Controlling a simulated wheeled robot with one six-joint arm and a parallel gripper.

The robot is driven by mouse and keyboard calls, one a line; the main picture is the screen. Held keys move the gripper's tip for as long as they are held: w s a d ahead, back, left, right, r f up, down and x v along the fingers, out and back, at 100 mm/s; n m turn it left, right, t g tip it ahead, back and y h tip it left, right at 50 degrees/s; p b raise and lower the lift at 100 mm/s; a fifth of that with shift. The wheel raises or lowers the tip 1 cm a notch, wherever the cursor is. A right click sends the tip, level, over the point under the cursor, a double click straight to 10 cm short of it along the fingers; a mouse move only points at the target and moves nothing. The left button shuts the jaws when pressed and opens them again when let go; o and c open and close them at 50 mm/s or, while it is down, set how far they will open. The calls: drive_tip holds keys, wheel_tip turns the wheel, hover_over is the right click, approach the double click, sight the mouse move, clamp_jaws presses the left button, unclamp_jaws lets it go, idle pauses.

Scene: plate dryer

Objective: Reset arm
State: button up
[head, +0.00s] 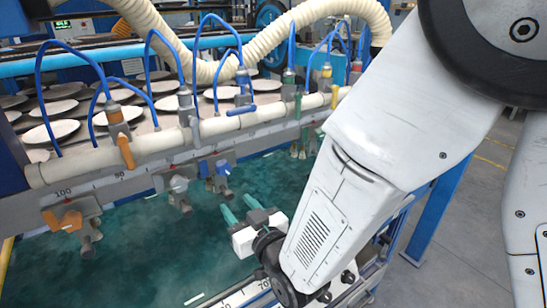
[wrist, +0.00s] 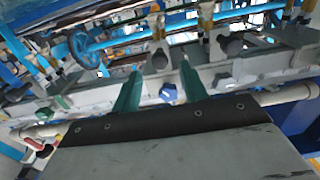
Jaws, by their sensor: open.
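My gripper (head: 243,208) has two green fingers, spread apart with nothing between them. In the head view it is over the dark green bed of the machine, in front of the beam with nozzles. In the wrist view the gripper (wrist: 160,85) points toward the beam and its valves. A blue valve knob (wrist: 170,92) shows between the fingers there, farther off. My white arm comes in from the right and hides part of the machine's right side.
A pale pipe (head: 160,135) with orange, blue and green valves and blue hoses crosses the machine. White plates (head: 52,131) lie behind it. A ribbed cream hose (head: 270,40) loops above. The grey floor (head: 445,240) is clear at right.

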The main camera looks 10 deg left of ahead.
drive_tip(key=f+g+h, duration=0.1)
drive_tip(key=f, duration=0.2)
drive_tip(key=s+d+f+g+h, duration=0.1)
drive_tip(key=f+g, duration=0.1)
drive_tip(key=f, duration=0.1)
drive_tip(key=s+d+f+g+h, duration=0.1)
drive_tip(key=f+h, duration=0.1)
drive_tip(key=f, duration=0.1)
drive_tip(key=shift+s+g, duration=0.15)
drive_tip(key=shift+g, duration=0.25)
drive_tip(key=s+d+r+m+g+h, duration=0.1)
drive_tip(key=s+d+r+g+h, duration=0.15)
drive_tip(key=d, duration=0.55)
drive_tip(key=s+d+r+m+g+h, duration=0.1)
drive_tip(key=s+d+r+g+h, duration=0.15)
drive_tip(key=d, duration=0.65)
drive_tip(key=s+d+r+m+g+h, duration=0.2)
drive_tip(key=d+r+h, duration=0.1)
drive_tip(key=d, duration=0.5)
drive_tip(key=s+d+r+m, duration=0.2)
drive_tip(key=s+d+r, duration=0.2)
drive_tip(key=d+r, duration=0.2)
drive_tip(key=s+d+r+m, duration=0.3)
drive_tip(key=s+d+r, duration=0.2)
drive_tip(key=d, duration=0.4)
drive_tip(key=shift+d+r+h, duration=0.4)
drive_tip(key=shift+r, duration=0.2)
